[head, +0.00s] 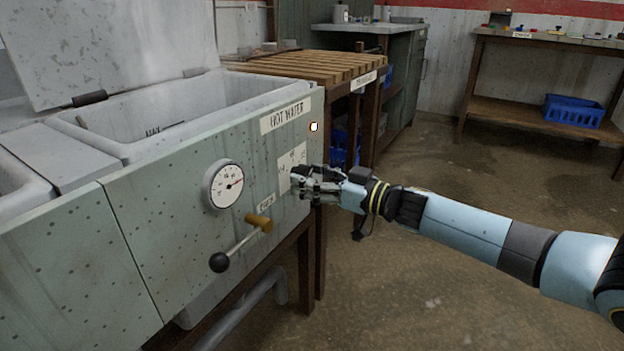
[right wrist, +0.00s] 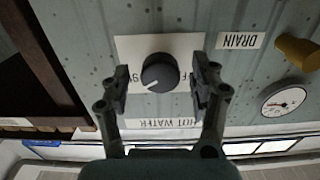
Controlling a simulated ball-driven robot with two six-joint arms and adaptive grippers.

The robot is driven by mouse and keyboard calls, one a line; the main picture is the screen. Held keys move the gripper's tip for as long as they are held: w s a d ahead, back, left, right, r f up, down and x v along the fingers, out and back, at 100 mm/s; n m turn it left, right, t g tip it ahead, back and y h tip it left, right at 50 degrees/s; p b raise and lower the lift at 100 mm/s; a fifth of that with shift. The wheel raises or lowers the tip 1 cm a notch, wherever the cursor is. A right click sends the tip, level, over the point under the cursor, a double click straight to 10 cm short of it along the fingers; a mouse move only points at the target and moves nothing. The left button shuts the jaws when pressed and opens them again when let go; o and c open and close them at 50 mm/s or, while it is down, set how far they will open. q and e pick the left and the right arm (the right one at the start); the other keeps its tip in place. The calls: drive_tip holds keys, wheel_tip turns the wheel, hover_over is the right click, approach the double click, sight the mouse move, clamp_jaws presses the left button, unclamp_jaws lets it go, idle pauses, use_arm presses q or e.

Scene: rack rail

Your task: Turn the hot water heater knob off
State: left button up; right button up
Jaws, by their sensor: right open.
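The hot water heater knob (right wrist: 160,72) is round and black, on a white plate (right wrist: 128,48) on the grey-green tank front. Its white pointer line slants to the lower left in the right wrist view, which shows the labels upside down. Lettering that looks like part of "OFF" shows right of the knob. My right gripper (right wrist: 160,88) is open, one finger on each side of the knob, with gaps visible; contact is not seen. In the head view my right gripper (head: 303,183) is at the plate (head: 288,164) and hides the knob. My left gripper is out of view.
A dial gauge (head: 224,185) and a drain lever with a black ball end (head: 219,262) are left of my right gripper. A slatted wooden table (head: 315,66) adjoins the tank. The floor (head: 420,285) to the right is clear around my arm.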

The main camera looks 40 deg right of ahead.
drive_tip(key=shift+c, duration=0.4)
drive_tip(key=c, duration=1.1)
drive_tip(key=shift+o, duration=0.2)
